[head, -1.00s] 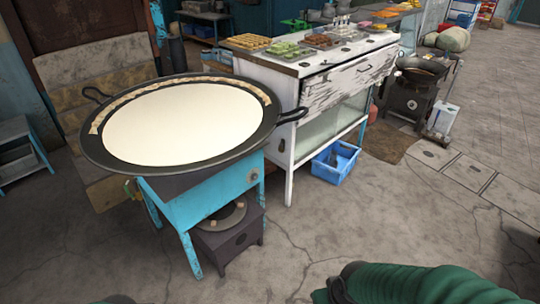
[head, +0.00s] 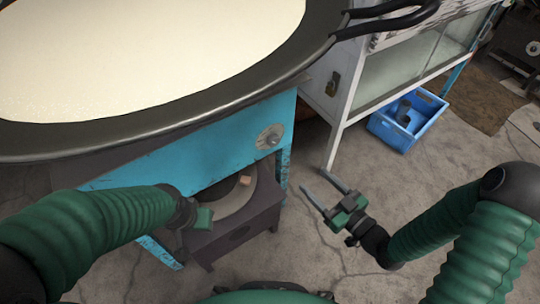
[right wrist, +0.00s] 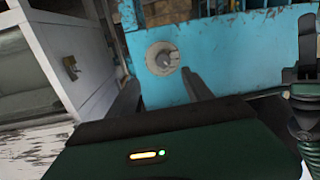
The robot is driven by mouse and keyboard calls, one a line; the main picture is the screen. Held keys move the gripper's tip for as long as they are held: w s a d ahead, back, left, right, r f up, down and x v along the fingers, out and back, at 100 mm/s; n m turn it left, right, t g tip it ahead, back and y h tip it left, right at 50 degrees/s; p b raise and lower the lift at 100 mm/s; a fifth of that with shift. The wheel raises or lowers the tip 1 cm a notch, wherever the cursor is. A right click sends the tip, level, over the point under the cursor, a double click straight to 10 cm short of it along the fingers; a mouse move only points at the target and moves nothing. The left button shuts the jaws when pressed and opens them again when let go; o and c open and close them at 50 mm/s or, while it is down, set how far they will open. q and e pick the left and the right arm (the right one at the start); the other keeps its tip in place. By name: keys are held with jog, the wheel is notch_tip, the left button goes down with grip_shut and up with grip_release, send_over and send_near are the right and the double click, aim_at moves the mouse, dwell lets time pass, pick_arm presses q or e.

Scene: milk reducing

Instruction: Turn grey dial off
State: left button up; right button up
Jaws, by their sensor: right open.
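The grey dial (head: 269,137) is a round plate with a small knob on the front of the turquoise stove stand (head: 225,150), under the big pan's rim. It also shows in the right wrist view (right wrist: 162,58), above and between the finger ends, with a clear gap. My right gripper (head: 317,181) is open and empty, to the right of and below the dial in the head view. My left gripper (head: 203,216) is in front of the stand at lower left; its fingers are not clear enough to read.
The wide dark pan (head: 318,45) with white milk overhangs the stand. A dark burner box (head: 235,232) sits beneath it. The floor between cabinet and burner is clear.

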aim_at(276, 143)
jog(key=b+x, duration=0.1)
jog(key=x, duration=0.4)
jog(key=b+x, duration=0.2)
jog(key=x, duration=0.3)
jog(key=r+b+x, duration=0.1)
jog(key=b+x, duration=0.1)
jog(key=x, duration=0.4)
jog(key=shift+s+a, duration=0.2)
jog(key=shift+a, duration=0.05)
jog(key=shift+w+a+r, duration=0.15)
jog(key=shift+w+a, duration=0.05)
jog(key=shift+w, duration=0.05)
